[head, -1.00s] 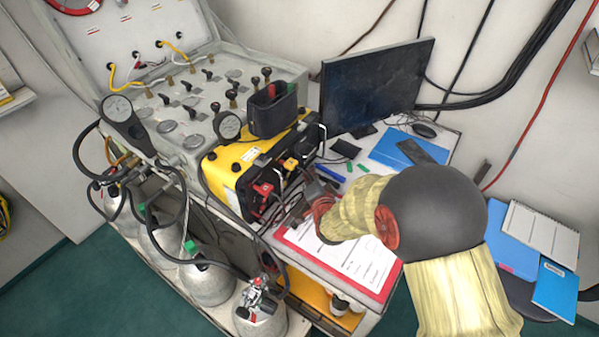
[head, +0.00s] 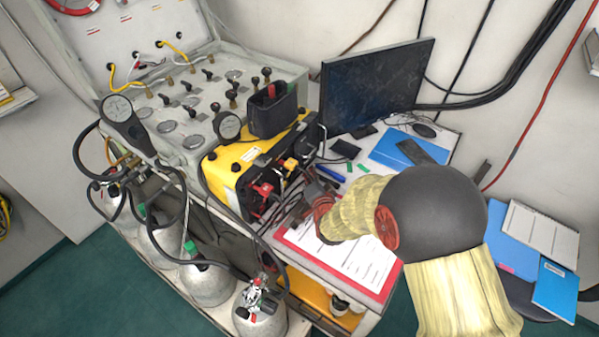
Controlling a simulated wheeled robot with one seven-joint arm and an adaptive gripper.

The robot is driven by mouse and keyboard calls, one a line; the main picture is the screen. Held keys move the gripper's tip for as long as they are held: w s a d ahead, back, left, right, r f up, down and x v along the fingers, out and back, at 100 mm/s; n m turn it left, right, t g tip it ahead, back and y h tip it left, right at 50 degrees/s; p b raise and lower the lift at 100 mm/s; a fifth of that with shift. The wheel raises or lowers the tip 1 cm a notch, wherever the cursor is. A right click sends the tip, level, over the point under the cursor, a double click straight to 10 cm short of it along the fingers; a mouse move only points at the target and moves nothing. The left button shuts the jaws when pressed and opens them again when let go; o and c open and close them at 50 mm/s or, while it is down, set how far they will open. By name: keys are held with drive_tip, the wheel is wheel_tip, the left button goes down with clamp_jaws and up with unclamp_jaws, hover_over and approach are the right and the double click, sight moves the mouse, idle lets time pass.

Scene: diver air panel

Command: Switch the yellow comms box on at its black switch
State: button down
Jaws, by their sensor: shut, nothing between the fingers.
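The yellow comms box (head: 229,169) stands on the bench in front of the grey panel case, its dark front face turned toward the lower right. Red and yellow connectors show on that face. The black switch cannot be made out at this size. My gripper (head: 297,197) is at the right of the box's front face, low over the bench, and its fingers point toward the face. It is shut and empty. Its wrist hides part of the bench, and I cannot tell whether the fingertips touch the box.
A black holder (head: 272,113) stands on top of the box. A monitor (head: 375,86) stands behind to the right. A red clipboard (head: 343,258) lies below my wrist. Gas cylinders (head: 207,281) with hoses stand at the lower left. Blue folders (head: 400,150) lie at the bench's right.

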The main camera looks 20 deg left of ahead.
drive_tip(key=shift+a, duration=0.15)
drive_tip(key=shift+w+a+b, duration=0.15)
drive_tip(key=shift+a+b, duration=0.1)
drive_tip(key=shift+b, duration=0.05)
drive_tip(key=shift+w+a, duration=0.1)
drive_tip(key=shift+a, duration=0.2)
idle(0.5)
drive_tip(key=shift+d, duration=0.1)
drive_tip(key=shift+s+d+b, duration=0.25)
drive_tip(key=shift+d+b, duration=0.1)
drive_tip(key=shift+d, duration=0.25)
drive_tip(key=shift+s+d+r, duration=0.1)
drive_tip(key=shift+s+d, duration=0.2)
drive_tip(key=shift+d, duration=0.5)
drive_tip(key=shift+s+d+r, duration=0.15)
drive_tip(key=shift+s+d, duration=0.1)
drive_tip(key=shift+d, duration=0.5)
drive_tip(key=shift+s+d+r, duration=0.1)
drive_tip(key=shift+s+d, duration=0.2)
drive_tip(key=shift+d, duration=0.5)
